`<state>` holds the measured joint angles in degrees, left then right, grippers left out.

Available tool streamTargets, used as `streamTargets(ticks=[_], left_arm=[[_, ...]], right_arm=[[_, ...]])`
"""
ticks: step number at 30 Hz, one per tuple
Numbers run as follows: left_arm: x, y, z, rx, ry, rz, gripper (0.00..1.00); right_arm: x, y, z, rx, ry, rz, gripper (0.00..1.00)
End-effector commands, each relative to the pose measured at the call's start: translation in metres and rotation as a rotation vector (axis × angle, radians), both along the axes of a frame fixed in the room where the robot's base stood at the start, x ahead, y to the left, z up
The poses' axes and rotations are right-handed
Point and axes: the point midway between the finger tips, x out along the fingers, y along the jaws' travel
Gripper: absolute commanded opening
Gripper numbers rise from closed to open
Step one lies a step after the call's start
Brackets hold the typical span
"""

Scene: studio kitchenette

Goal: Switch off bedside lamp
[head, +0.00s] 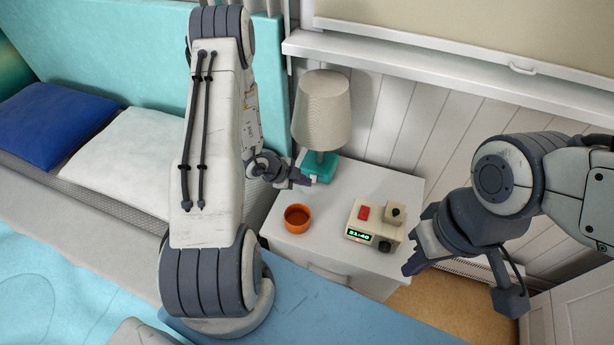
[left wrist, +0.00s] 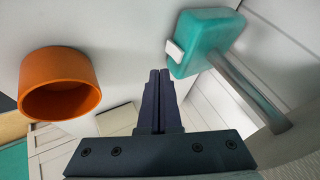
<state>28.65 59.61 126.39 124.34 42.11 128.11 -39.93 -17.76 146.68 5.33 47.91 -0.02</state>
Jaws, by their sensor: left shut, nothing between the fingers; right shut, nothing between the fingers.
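The bedside lamp has a beige shade (head: 321,108) and a teal base (head: 325,165), and stands at the back of the white nightstand. The shade shows no clear glow. A white switch (left wrist: 175,50) sticks out of the teal base (left wrist: 210,42) in the left wrist view. My left gripper (head: 304,178) is shut and empty, its tips close to the switch side of the base. In the left wrist view the fingertips (left wrist: 160,74) point just beside the switch, with a small gap showing. My right gripper (head: 408,269) is shut and empty, beside the nightstand's front right.
An orange bowl (head: 297,218) stands on the nightstand (head: 345,195) at the left; it also shows in the left wrist view (left wrist: 60,84). A clock radio (head: 376,226) with a red button stands at the front right. The bed with pillows (head: 126,150) lies left.

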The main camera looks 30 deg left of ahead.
Motion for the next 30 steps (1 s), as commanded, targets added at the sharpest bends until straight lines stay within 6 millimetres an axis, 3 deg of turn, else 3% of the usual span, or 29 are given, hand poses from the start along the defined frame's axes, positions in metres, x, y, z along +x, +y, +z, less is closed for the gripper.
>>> streamTargets(ticks=[9, 15, 30], left_arm=[[-0.028, 0.024, 0.059, 0.003, -0.004, 0.005, 0.00], [-0.038, 0.033, 0.083, 0.002, -0.002, 0.002, 0.00], [-0.041, 0.036, 0.088, 0.000, -0.001, 0.001, 0.00]], right_arm=[[0.000, 0.000, 0.015, 0.000, 0.000, 0.000, 0.00], [0.000, 0.000, 0.022, 0.000, 0.000, 0.000, 0.00], [0.000, 0.000, 0.022, 0.000, 0.000, 0.000, 0.00]])
